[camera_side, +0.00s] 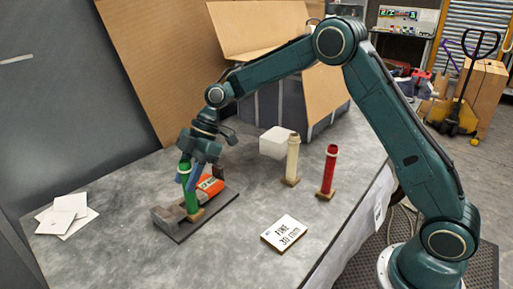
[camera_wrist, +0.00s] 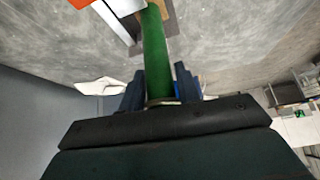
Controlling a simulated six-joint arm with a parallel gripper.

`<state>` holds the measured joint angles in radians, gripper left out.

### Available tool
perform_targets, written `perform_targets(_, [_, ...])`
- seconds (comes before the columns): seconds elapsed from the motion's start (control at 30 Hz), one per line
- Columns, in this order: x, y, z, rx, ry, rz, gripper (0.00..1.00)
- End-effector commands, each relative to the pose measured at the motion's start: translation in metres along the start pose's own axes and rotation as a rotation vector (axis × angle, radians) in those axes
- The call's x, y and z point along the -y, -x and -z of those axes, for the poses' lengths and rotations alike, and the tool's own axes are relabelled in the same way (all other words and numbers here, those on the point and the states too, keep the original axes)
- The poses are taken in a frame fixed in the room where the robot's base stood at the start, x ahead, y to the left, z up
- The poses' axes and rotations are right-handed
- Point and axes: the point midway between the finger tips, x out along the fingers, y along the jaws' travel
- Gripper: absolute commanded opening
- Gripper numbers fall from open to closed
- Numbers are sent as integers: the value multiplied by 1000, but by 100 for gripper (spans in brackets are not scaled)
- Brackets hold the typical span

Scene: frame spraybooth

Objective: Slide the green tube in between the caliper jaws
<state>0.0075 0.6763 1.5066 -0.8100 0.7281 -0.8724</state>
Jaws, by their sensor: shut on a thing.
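The green tube (camera_side: 191,187) is upright in my gripper (camera_side: 187,172), which is shut on its upper part. The tube has a small wooden foot (camera_side: 196,214) low over or on the dark plate of the caliper; I cannot tell if it touches. The caliper has an orange body (camera_side: 211,185) and a grey jaw block (camera_side: 167,216). The tube shows beside this jaw, but its exact place between the jaws is partly hidden. In the wrist view the tube (camera_wrist: 154,45) runs away between the fingers (camera_wrist: 161,88), with part of the orange body (camera_wrist: 92,3) at the top.
A cream tube (camera_side: 292,158) and a red tube (camera_side: 328,172) stand on wooden feet to the right. A lettered sign (camera_side: 286,233) lies near the front edge, and white papers (camera_side: 67,214) lie at left. Cardboard stands behind.

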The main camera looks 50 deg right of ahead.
Motion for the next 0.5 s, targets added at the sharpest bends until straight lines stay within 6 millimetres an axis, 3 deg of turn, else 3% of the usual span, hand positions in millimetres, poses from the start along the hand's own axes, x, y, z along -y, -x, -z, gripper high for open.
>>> perform_targets(0.5, [-9,-1,1,0,1,-1,0])
